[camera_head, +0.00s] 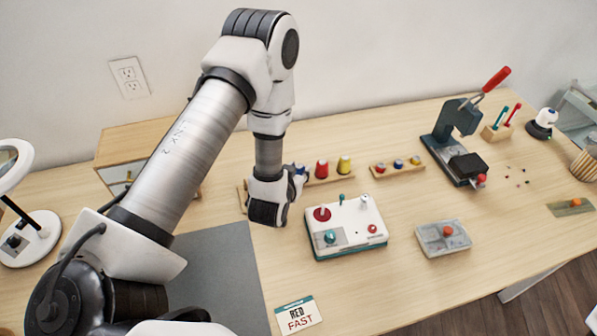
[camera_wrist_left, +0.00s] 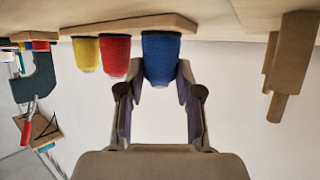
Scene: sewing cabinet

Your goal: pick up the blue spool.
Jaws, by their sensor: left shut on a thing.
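The blue spool (camera_wrist_left: 161,52) stands on a wooden strip in the left wrist view, which shows the scene upside down. My left gripper (camera_wrist_left: 160,78) has a finger on each side of the spool and is shut on it. In the head view my left gripper (camera_head: 297,181) hides most of the blue spool (camera_head: 300,169). A red spool (camera_head: 322,169) and a yellow spool (camera_head: 344,165) stand beside it on the same wooden strip (camera_head: 318,181). The spool still appears to be at its place on the strip. My right gripper is not in view.
A white box with knobs (camera_head: 349,243) is just in front. A small rack (camera_head: 379,172) with bobbins, a press with a red handle (camera_head: 455,140) and a grey tray (camera_head: 431,246) stand to the right. A grey mat (camera_head: 220,270) and a card (camera_head: 298,315) lie in front.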

